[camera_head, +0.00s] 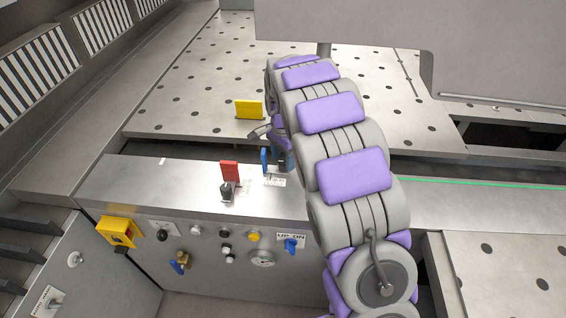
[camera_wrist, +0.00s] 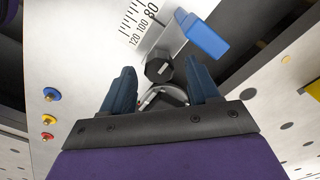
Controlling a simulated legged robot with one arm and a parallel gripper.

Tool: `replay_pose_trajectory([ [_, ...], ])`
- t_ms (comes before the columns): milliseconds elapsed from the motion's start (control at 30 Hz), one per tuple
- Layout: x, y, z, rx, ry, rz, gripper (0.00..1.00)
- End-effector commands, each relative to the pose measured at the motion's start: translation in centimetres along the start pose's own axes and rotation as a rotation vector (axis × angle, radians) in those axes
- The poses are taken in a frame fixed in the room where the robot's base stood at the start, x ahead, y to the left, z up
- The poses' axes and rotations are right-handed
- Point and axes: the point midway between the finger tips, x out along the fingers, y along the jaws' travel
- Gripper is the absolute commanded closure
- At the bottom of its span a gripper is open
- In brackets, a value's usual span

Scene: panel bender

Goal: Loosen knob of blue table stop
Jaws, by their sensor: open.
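The blue table stop (camera_head: 264,160) stands upright on the metal ledge, partly hidden by my arm. In the wrist view the blue stop (camera_wrist: 202,35) shows at the upper right. Its black faceted knob (camera_wrist: 158,68) is beside it, near a printed scale. My gripper (camera_wrist: 161,72) is open, with one dark finger on each side of the knob. A gap shows between the knob and each finger, and I cannot tell the depth between them. In the head view my gripper (camera_head: 272,138) is small and partly hidden behind my purple-padded arm.
A red stop (camera_head: 230,170) with a black knob (camera_head: 227,190) stands left of the blue one. A yellow stop (camera_head: 249,108) is on the perforated table (camera_head: 190,80) behind. The control panel (camera_head: 205,265) with buttons and switches fronts the ledge. A grey machine part (camera_head: 350,25) overhangs above.

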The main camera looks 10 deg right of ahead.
Motion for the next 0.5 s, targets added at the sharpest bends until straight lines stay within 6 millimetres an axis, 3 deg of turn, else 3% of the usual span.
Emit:
replay_pose_trajectory([
  [167,1.34,-0.01,0.02,0.000,0.000,-0.001,0.40],
  [500,1.51,0.00,0.02,0.000,0.000,-0.001,0.42],
])
